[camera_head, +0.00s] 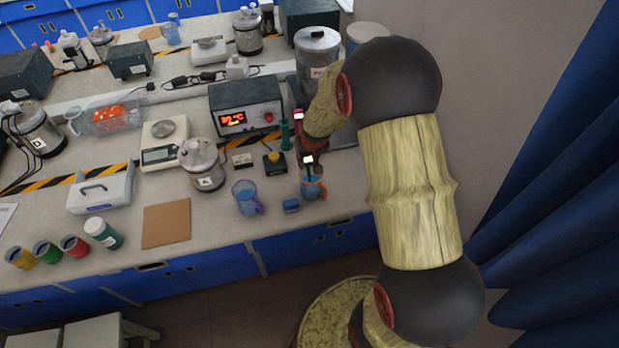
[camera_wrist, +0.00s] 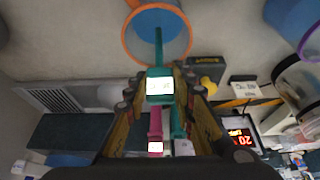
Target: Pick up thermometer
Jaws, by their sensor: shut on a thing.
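A dark teal thermometer with a lit white display (camera_head: 308,160) stands at the orange-rimmed blue cup near the bench's front edge. In the wrist view the thermometer (camera_wrist: 160,87) sits between my fingers, and its thin stem reaches into the cup (camera_wrist: 157,32). The cup also shows in the head view (camera_head: 313,188). My gripper (camera_wrist: 164,76) is shut on the thermometer's head; in the head view it is largely hidden behind my arm. A pink thermometer (camera_wrist: 155,132) and a green one (camera_wrist: 178,122) stand further back, apart from my fingertips.
A heater with a red display (camera_head: 245,105) and a steel pot (camera_head: 318,60) stand behind.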

